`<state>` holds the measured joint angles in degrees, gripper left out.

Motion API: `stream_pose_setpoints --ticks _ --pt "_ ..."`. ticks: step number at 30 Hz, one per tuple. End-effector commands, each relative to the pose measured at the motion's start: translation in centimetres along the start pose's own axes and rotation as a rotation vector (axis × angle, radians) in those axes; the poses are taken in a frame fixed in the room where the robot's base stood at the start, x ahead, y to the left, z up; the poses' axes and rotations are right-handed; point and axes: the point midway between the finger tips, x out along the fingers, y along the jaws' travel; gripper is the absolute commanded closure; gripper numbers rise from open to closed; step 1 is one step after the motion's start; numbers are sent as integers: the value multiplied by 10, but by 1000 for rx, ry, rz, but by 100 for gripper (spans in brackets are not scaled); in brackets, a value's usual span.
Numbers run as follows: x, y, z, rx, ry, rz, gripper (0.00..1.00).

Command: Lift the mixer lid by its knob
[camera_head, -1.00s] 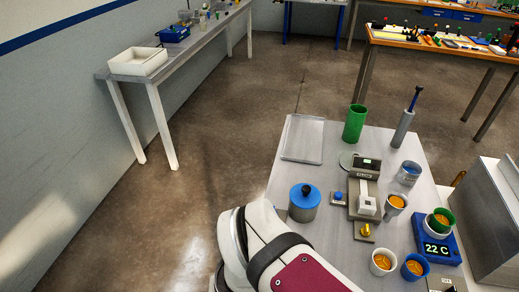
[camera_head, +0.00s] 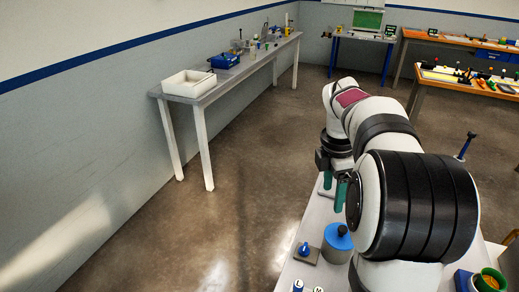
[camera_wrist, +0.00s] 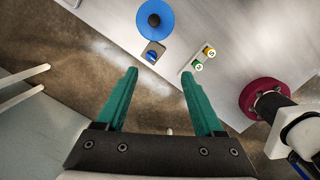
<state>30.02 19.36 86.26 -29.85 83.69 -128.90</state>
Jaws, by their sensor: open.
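The mixer is a grey pot (camera_head: 335,255) with a round blue lid (camera_head: 340,238) and a small dark knob (camera_head: 342,230) on top. It stands upright on the table, lid in place. In the wrist view the blue lid (camera_wrist: 166,30) and its dark knob (camera_wrist: 154,20) show from above, at the top edge. My gripper (camera_head: 334,187) has teal fingers. In the wrist view my gripper (camera_wrist: 160,72) is open with nothing between its fingers. The lid appears beyond the fingertips and apart from them. My arm hides much of the table in the head view.
A small blue switch on a grey base (camera_head: 303,250) sits beside the mixer. A green cup (camera_head: 490,281) is at the lower right. A white bin (camera_head: 188,83) stands on the side bench along the left wall.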

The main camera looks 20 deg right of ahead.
Motion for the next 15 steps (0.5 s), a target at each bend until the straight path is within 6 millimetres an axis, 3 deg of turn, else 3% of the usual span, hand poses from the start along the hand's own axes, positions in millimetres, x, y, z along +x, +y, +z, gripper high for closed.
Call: stream_pose_setpoints --ticks 1,4,7,15 --pt "7 9 18 -84 -15 -5 30" --pt "15 18 38 -206 -32 -8 30" --pt "31 19 42 -239 -35 -13 30" --pt "104 18 44 -238 -35 -11 30"
